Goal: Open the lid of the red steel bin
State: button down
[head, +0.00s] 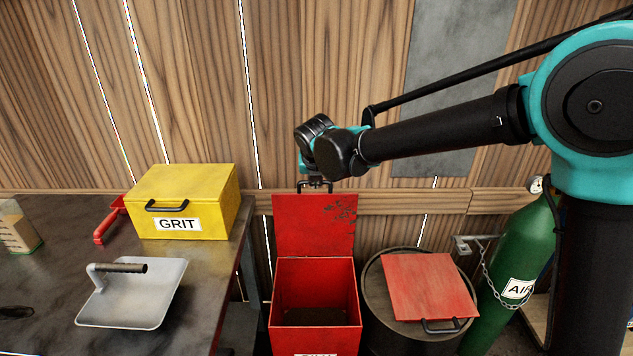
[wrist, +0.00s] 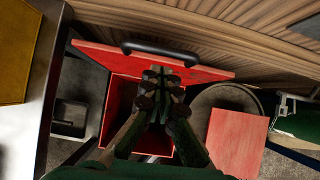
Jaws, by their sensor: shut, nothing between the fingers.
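The red steel bin (head: 315,290) stands on the floor with its dark inside showing. Its red lid (head: 310,228) stands raised, about upright, at the back edge, with scuffed paint at its upper right. The lid's dark handle (head: 315,186) is at the top edge. In the wrist view the lid (wrist: 105,57) and handle (wrist: 160,51) lie beyond my fingertips. My gripper (wrist: 163,78) is shut and empty, over the bin in front of the lid. Whether it touches the lid I cannot tell. In the head view my wrist is above the lid and the fingers are not clear.
A bench (head: 60,275) at left holds a yellow GRIT box (head: 185,200) and a metal scoop (head: 140,300). A drum (head: 375,310) right of the bin carries a loose red panel (head: 430,285) with a handle. A green air cylinder (head: 520,255) stands further right. A wooden wall is close behind.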

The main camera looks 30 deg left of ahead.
jog(key=w+a+r, duration=0.2)
jog(key=w+r, duration=0.1)
jog(key=r, duration=0.5)
jog(key=shift+w+r, duration=0.2)
jog(key=shift+r, duration=0.2)
